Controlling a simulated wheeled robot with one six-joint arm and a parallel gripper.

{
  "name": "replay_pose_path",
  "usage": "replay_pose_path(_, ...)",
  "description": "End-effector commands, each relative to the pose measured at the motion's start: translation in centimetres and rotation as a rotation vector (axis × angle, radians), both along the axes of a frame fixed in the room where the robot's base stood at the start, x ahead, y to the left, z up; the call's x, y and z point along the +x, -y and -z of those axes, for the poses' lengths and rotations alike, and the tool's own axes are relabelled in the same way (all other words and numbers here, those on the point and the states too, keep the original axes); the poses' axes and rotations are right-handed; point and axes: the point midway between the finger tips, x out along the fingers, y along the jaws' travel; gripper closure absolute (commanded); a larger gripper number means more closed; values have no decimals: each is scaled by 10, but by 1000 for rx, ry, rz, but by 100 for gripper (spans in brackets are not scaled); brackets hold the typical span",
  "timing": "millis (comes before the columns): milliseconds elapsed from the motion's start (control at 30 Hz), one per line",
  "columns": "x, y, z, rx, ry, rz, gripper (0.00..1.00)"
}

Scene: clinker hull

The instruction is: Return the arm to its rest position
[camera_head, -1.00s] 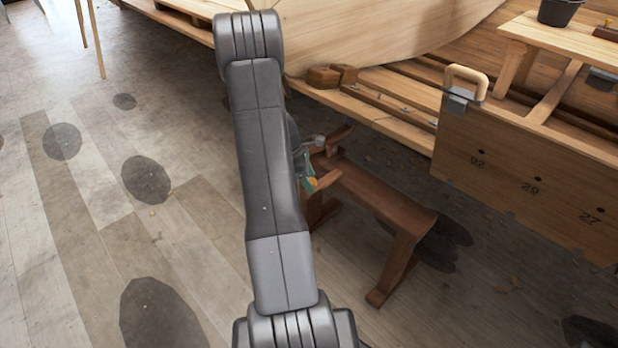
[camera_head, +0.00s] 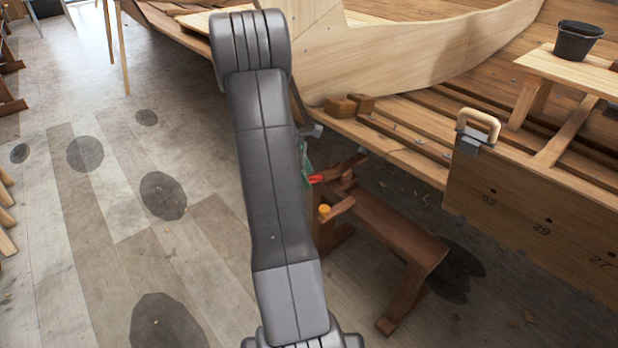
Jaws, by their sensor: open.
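My grey arm (camera_head: 268,180) rises through the middle of the view, from the bottom edge to a ribbed joint (camera_head: 250,48) near the top. My gripper is not clearly seen; the arm's own links hide the area behind them. A small grey part (camera_head: 313,131) and a green piece (camera_head: 305,172) peek out at the arm's right edge. I cannot tell whether either belongs to my gripper. Nothing held is visible.
A brown wooden bench (camera_head: 385,225) stands close right of the arm, with small red (camera_head: 316,179) and orange (camera_head: 324,210) items near its end. The pale boat hull (camera_head: 420,55) and a numbered board (camera_head: 540,215) lie right. A black bucket (camera_head: 578,40) stands upper right. Floor at left is mostly clear.

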Motion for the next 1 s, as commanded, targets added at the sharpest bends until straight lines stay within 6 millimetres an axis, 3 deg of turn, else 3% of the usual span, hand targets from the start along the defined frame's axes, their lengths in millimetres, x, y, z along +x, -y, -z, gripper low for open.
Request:
replay_pose_path(267,0,0,1,0,0,0,45)
replay_pose_path(433,-1,6,15,-2,-2,-1,45)
replay_pose_path(1000,-7,48,118,-1,-4,2,45)
